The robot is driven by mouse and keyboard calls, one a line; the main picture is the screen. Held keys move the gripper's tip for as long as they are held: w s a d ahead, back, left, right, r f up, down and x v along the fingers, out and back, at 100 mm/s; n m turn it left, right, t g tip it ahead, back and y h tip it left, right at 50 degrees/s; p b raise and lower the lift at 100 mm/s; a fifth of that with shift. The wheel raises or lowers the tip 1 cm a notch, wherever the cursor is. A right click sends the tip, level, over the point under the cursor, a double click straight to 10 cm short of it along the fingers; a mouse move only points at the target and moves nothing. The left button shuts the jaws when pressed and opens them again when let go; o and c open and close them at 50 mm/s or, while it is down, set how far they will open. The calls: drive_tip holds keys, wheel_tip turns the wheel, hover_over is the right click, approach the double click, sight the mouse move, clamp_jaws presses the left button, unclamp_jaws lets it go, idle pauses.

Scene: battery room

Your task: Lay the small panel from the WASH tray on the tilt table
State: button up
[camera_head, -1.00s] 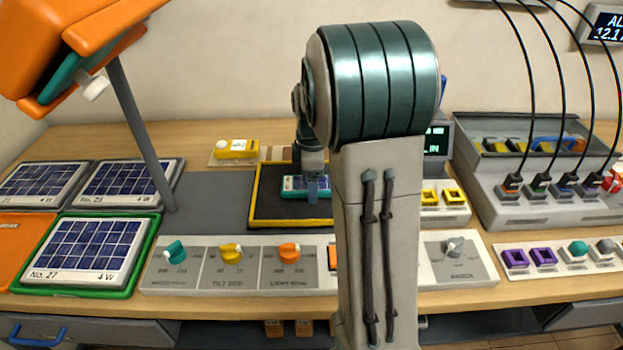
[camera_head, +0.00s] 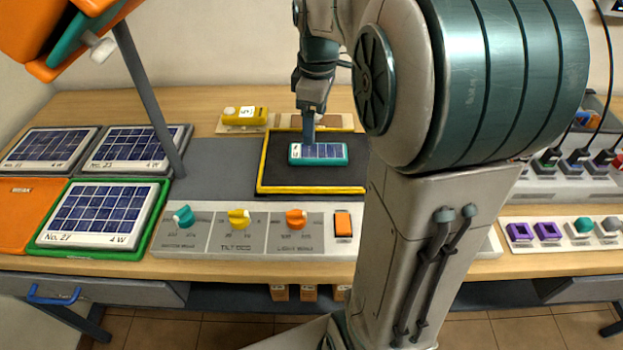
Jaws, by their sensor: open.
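The small panel (camera_head: 331,151), dark blue cells in a teal frame, lies on the black, yellow-rimmed tilt table (camera_head: 285,188). It looks flat and lies inside the rim. My gripper (camera_head: 308,136) is open and points down at the panel's far left part. Its fingertips overlap the panel's far edge in the picture; I cannot tell whether they touch it. An orange tray (camera_head: 24,222) at the far left is empty, and its label is too small to read surely. My arm hides the right end of the tilt table.
Large panels lie in grey trays (camera_head: 128,150) and a green tray (camera_head: 50,243) at left. A control strip (camera_head: 200,240) with knobs runs along the front. A slanted grey post (camera_head: 150,100) carries an orange lamp head (camera_head: 40,35) at upper left. Cabled equipment stands at right.

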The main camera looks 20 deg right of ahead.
drive_tip(key=s+a+f+m+t, duration=0.1)
drive_tip(key=s+a+f+m, duration=0.1)
drive_tip(key=s+a+m, duration=0.2)
drive_tip(key=s+a+f+m+t, duration=0.1)
drive_tip(key=s+a+f+m, duration=0.2)
drive_tip(key=s+m, duration=0.3)
drive_tip(key=s, duration=0.5)
drive_tip(key=shift+s+a+f+m, duration=0.2)
drive_tip(key=shift+s+a+m, duration=0.05)
drive_tip(key=shift+a+m, duration=0.15)
drive_tip(key=shift+d, duration=0.1)
